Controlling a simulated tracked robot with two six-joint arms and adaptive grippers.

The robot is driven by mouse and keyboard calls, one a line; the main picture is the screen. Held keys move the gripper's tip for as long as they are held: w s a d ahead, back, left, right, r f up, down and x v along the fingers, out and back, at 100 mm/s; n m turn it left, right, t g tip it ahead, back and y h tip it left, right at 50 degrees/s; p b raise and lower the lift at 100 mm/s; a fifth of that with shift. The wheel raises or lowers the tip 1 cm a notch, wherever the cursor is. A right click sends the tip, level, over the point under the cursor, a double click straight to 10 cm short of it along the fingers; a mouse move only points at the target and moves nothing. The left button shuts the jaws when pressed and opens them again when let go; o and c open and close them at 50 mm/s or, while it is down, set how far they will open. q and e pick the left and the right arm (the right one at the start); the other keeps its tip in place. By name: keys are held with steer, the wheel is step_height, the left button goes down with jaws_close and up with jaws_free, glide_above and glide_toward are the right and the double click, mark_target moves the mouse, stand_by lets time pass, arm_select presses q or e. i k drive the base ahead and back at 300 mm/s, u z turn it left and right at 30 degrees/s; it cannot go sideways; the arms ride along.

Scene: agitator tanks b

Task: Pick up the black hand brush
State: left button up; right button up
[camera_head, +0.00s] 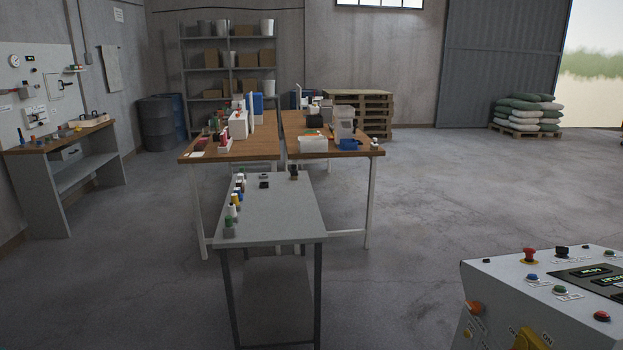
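I cannot pick out the black hand brush with certainty. A small dark object (264,184) lies on the grey table (280,212), and another dark, more upright object (294,173) stands at that table's far right corner. Both are too small to identify. A larger black item (314,121) sits on the right wooden table (306,146) behind. Neither of my grippers is in view.
Several small bottles (233,211) line the grey table's left edge. A white control console (545,300) stands at the front right. A workbench (62,137) is at the left wall, shelves (229,58) at the back. The floor (430,200) to the right is clear.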

mark_target(294, 173)
steer(key=k, duration=0.45)
steer(key=u, duration=0.3)
steer(key=i, duration=0.95)
steer(key=z, duration=2.25)
steer(key=i, duration=0.1)
steer(key=u, duration=2)
